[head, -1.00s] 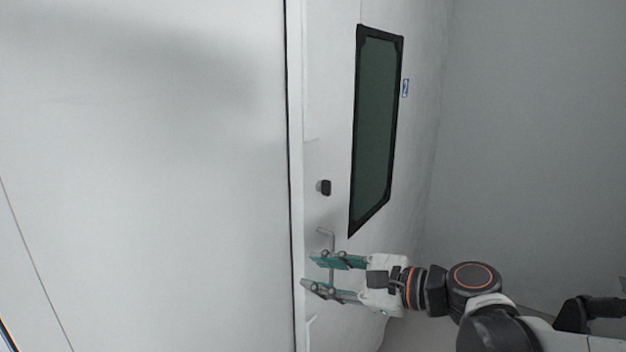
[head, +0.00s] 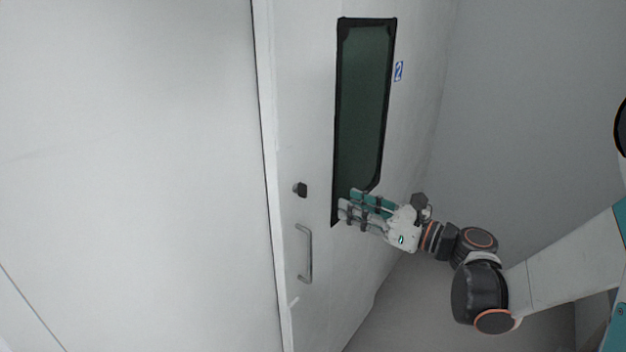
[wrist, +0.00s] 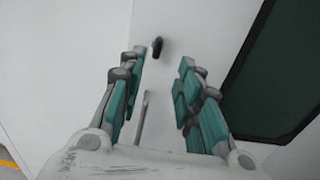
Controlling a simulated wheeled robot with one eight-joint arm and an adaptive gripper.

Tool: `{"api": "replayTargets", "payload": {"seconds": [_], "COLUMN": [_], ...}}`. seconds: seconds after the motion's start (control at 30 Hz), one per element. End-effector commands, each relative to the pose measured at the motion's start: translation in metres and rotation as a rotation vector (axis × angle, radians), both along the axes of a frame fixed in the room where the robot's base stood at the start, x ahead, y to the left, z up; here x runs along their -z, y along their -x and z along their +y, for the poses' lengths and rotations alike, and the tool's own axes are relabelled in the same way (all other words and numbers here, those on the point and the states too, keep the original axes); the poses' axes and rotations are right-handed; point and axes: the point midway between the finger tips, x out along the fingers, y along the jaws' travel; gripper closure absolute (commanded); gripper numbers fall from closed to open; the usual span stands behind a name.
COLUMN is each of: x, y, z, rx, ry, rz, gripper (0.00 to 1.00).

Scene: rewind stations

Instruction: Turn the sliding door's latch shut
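The sliding door (head: 300,110) is white, with a tall dark window. Its latch (head: 300,189) is a small black knob left of the window's lower end, above a grey bar handle (head: 305,253). My gripper (head: 348,206) is in front of the window's lower corner, right of the latch and apart from it. In the wrist view the latch (wrist: 157,46) shows beyond and between my spread fingers (wrist: 157,75), with the handle (wrist: 144,115) nearer. The fingers are open and hold nothing. Which way the latch is turned is too small to tell.
The dark window (head: 362,110) fills the door's middle, with a blue sign (head: 398,71) to its right. A plain white panel (head: 120,170) lies left of the door's edge. A grey wall (head: 530,120) stands at right. The space before the latch is clear.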

Motion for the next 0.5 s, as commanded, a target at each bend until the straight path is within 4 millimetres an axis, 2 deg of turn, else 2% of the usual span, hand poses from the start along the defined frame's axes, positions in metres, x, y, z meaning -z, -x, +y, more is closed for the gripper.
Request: {"api": "replayTargets", "payload": {"seconds": [0.5], "x": [0.001], "y": [-0.056], "z": [0.074], "rx": [-0.003], "ry": [0.003], "rz": [-0.002], "gripper": [0.68]}}
